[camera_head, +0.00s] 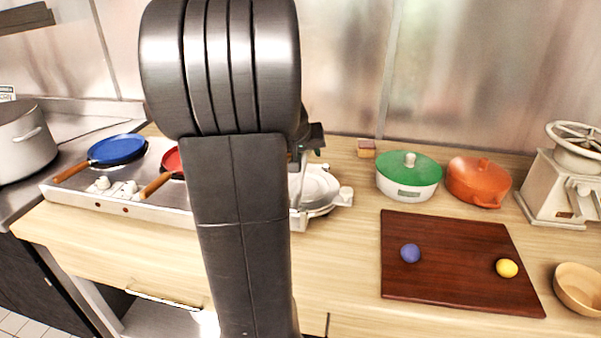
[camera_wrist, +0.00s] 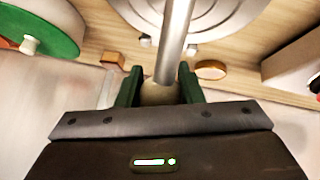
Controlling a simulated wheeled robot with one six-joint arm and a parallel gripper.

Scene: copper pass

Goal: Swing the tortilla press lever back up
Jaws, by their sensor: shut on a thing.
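The tortilla press (camera_head: 322,188) is a pale metal device with a round plate, standing on the wooden counter behind my arm. My arm hides its left part in the head view. In the wrist view its ringed round plate (camera_wrist: 215,15) shows at the top. The lever (camera_wrist: 177,42) is a grey metal rod running from the top of that view down between my fingers. My gripper (camera_wrist: 159,88) has its green fingers on either side of the lever's tan end (camera_wrist: 158,94) and is shut on it. The head view shows only a dark part of the gripper beside my arm.
A green-lidded pot (camera_head: 409,176) and an orange pot (camera_head: 478,182) stand right of the press. A dark red board (camera_head: 450,280) holds a blue ball (camera_head: 410,253) and a yellow ball (camera_head: 507,268). A stove with a blue pan (camera_head: 118,149) is left.

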